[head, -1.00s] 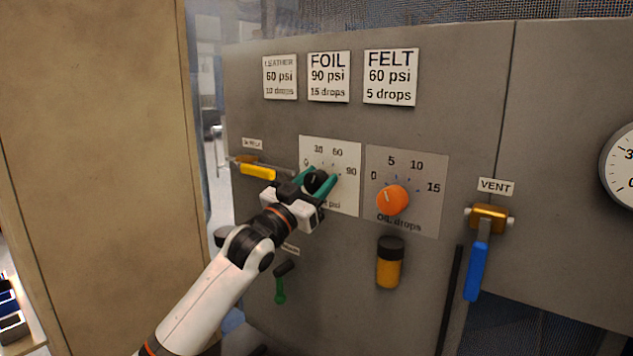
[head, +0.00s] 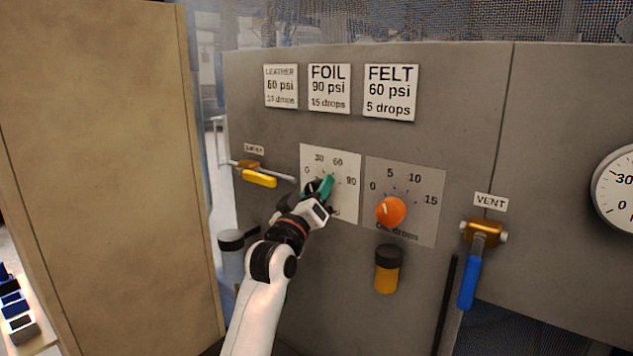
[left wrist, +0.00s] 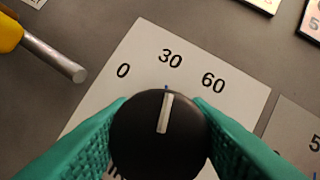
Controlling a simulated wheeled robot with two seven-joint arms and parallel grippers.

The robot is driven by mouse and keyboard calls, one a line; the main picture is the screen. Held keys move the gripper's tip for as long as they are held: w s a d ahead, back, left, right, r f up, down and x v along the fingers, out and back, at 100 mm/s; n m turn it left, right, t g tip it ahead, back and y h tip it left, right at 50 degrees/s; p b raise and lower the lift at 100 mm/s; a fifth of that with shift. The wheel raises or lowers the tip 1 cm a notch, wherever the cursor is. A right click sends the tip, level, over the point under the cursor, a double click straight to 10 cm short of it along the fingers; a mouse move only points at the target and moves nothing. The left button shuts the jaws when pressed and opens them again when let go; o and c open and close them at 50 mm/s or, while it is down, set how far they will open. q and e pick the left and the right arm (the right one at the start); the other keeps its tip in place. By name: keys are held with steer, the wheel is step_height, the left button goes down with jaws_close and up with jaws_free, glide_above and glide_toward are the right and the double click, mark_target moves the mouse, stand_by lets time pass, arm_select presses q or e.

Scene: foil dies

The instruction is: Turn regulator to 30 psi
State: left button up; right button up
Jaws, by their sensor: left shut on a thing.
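The black regulator knob (left wrist: 185,140) is on a white dial plate (head: 345,165) marked 0, 30, 60 and 90. Its white pointer line (left wrist: 165,114) points up at the blue tick just under the 30 in the left wrist view. My left gripper (head: 319,188) is shut on the knob, with a teal finger on each side of it. In the head view the fingers and wrist hide most of the knob and the lower part of the dial plate. My right gripper is not in view.
An orange oil knob (head: 391,211) sits just right of the dial, above a black-capped yellow jar (head: 388,269). A yellow-handled supply valve (head: 259,179) is close on the left. A blue vent lever (head: 468,275) and a gauge (head: 617,190) are further right.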

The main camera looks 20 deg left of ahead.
arm_select(q)
steer(key=shift+n+p, duration=0.3)
steer(key=shift+n, duration=0.3)
steer(key=shift+y, duration=0.4)
steer(key=o, duration=1)
steer(key=shift+s+f, duration=0.25)
steer(key=shift+s, duration=0.1)
steer(key=b+v, duration=0.4)
steer(key=v, duration=0.7)
steer(key=shift+s+a+r, duration=0.1)
